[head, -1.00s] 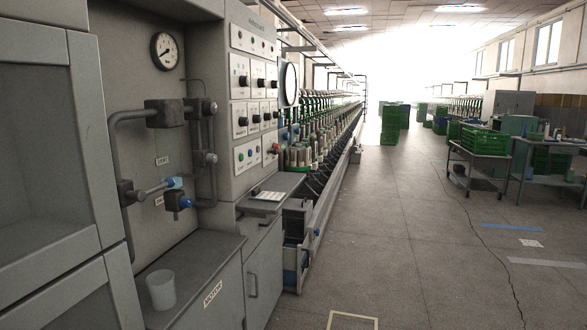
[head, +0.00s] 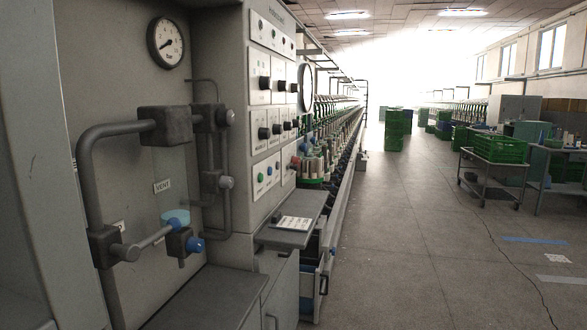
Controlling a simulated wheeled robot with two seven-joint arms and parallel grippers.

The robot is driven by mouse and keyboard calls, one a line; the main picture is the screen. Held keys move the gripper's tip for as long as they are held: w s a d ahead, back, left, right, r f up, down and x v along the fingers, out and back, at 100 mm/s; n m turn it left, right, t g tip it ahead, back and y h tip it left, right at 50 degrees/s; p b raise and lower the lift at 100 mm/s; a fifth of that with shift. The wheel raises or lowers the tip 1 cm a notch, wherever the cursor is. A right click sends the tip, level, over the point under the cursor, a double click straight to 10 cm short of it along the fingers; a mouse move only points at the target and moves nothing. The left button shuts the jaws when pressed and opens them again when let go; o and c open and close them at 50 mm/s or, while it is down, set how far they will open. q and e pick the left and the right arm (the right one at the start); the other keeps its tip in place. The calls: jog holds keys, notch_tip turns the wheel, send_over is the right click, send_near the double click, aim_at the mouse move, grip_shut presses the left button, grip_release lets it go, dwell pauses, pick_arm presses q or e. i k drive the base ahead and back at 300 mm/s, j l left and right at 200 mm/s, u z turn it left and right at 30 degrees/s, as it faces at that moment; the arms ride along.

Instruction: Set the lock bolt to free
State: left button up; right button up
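I cannot make out a lock bolt for certain in the head view. On the recessed panel at the left, grey pipes (head: 84,165) run between dark blocks, with a round bar (head: 154,237), a pale blue piece (head: 175,218) and a dark blue knob (head: 194,245) low down. A label reading VENT (head: 162,187) is above them; another label at the left is partly hidden. The control panel (head: 270,140) to their right carries rows of black knobs and coloured buttons. Neither of my grippers is in view.
A grey cabinet top (head: 205,297) juts out below the pipes. A small shelf (head: 290,238) with a keypad sticks out beside the control panel, above an open drawer-like part. The floor (head: 400,250) to the right is clear up to a cart with green crates (head: 495,149).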

aim_at(295, 167)
jog(key=i+l+u, duration=0.55)
jog(key=i+l, duration=0.25)
jog(key=l, duration=0.15)
